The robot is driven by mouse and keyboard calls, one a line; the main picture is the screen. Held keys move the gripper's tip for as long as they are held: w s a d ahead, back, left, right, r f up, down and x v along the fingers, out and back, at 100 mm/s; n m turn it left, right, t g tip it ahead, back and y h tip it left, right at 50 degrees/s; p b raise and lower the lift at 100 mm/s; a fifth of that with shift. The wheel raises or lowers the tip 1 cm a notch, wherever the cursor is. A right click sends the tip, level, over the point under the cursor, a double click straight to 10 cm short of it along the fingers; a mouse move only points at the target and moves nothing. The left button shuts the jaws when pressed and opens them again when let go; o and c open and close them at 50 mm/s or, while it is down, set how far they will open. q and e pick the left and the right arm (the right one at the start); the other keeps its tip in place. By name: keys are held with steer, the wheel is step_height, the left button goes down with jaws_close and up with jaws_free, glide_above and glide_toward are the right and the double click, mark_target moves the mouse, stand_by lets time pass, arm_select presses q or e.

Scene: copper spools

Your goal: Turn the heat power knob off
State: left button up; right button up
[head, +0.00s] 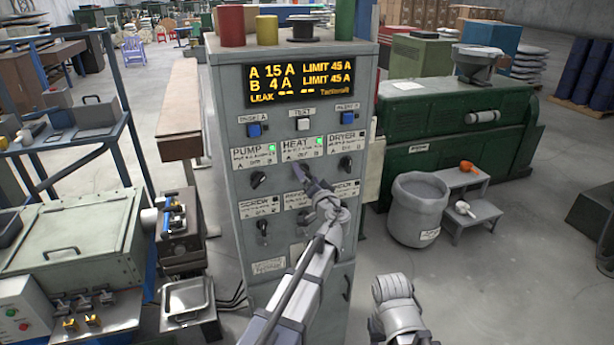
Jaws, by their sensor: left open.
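The grey control cabinet (222,170) stands upright in the middle of the head view. Its HEAT label (296,144) is in the upper row, between PUMP and DRYER, with a lit green lamp (318,141) beside it. My left gripper (304,178) is open just below this label, in front of the heat knob (295,171). The gripper hides most of the knob, so I cannot tell its angle or whether the fingers touch it. My right arm shows at the bottom, right of centre, but its gripper cannot be made out.
The pump knob (258,180) and dryer knob (345,163) flank the heat knob closely. The lower-row screw knob (263,226) is to the left. A display (300,80) reads A 15 A, B 4 A. A grey bin (418,210) stands on the floor to the right.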

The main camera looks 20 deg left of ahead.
arm_select(q)
steer(key=shift+w+a, duration=0.2)
steer(key=shift+w, duration=0.1)
steer(key=shift+c, duration=0.2)
steer(key=c, duration=1.3)
